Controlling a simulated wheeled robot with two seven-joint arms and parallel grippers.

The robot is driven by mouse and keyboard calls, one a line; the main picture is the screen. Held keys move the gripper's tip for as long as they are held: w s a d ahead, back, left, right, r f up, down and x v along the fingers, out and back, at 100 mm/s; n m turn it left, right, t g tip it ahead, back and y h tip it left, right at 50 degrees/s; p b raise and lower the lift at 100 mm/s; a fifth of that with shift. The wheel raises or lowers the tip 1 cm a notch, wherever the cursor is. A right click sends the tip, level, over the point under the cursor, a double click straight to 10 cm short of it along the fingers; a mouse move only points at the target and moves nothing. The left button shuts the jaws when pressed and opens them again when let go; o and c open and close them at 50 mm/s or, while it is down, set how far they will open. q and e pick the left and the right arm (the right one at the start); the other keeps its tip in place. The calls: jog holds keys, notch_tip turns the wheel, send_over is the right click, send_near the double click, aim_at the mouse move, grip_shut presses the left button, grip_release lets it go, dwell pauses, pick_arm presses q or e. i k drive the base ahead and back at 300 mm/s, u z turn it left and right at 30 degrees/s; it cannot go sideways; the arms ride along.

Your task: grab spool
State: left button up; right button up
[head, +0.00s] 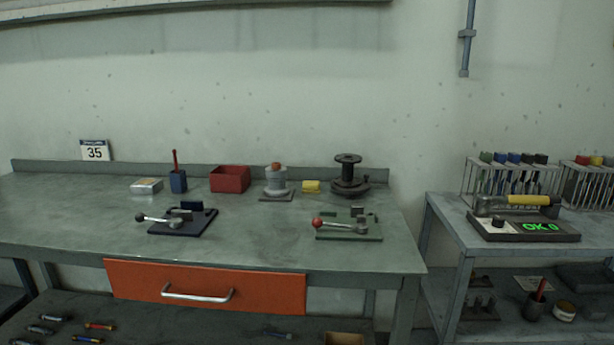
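A dark spool-shaped piece (349,172) stands upright at the back right of the workbench. It has a round flange on top, a narrower neck and a wide round base. A grey round stepped piece (276,184) with an orange-red top stands to its left on a small flat plate; I cannot tell for sure which of the two is the spool. Neither of my grippers is in view, and nothing touches either piece.
An orange drawer (190,283) is below. A side table (460,230) stands right.

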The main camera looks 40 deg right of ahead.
aim_at(348, 161)
jog(key=u, duration=0.9)
jog(key=i, duration=0.25)
jog(key=z, duration=1.55)
jog(key=i, duration=1.2)
jog(key=z, duration=0.8)
jog(key=k, duration=0.45)
jog(key=u, duration=0.7)
jog(key=k, duration=0.85)
jog(key=z, duration=0.1)
